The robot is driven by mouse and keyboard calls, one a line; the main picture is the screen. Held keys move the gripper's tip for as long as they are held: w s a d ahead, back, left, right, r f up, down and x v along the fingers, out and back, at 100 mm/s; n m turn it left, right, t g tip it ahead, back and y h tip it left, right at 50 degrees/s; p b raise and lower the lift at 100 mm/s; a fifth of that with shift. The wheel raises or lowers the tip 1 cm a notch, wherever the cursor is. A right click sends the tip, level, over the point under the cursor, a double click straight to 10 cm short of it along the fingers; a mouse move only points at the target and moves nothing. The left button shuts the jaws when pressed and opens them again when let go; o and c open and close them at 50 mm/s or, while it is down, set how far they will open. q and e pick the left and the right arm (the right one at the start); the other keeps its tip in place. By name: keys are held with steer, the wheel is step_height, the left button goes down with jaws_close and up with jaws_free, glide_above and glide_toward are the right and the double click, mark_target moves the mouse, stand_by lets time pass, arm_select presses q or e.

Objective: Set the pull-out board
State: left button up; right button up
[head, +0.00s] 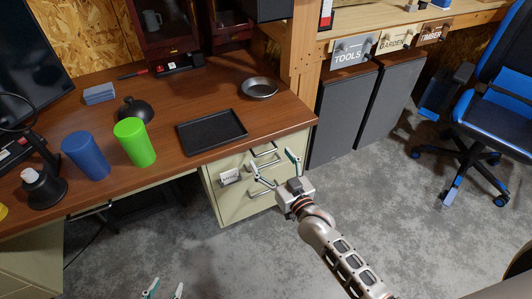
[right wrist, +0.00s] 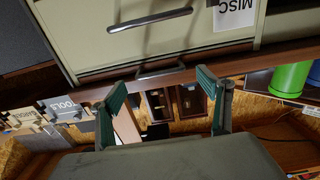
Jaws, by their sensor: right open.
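The wooden desk (head: 185,100) has a cream drawer unit (head: 233,205) under its right end. In the right wrist view, a brown board edge (right wrist: 240,65) with a small bar handle (right wrist: 160,72) runs beside a cream drawer front (right wrist: 110,15). I cannot tell whether this board edge stands out from the desk. My right gripper (head: 274,160) is open and empty, in front of the upper handles; its fingers (right wrist: 160,105) are spread to either side of the small handle, apart from it. My left gripper (head: 164,291) shows only its fingertips, parted, at the bottom edge.
On the desk are a black tray (head: 212,130), a metal bowl (head: 259,88), a green cup (head: 134,143), a blue cup (head: 86,155) and a black dome (head: 134,110). Dark cabinets (head: 342,112) stand right of the drawers; a blue chair (head: 490,110) stands further right. The floor between is clear.

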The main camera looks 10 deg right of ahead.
mark_target(266, 153)
steer(key=x, duration=0.4)
steer(key=shift+b, duration=0.3)
arm_select(q)
steer(key=shift+s+f, duration=0.15)
steer(key=shift+f, duration=0.15)
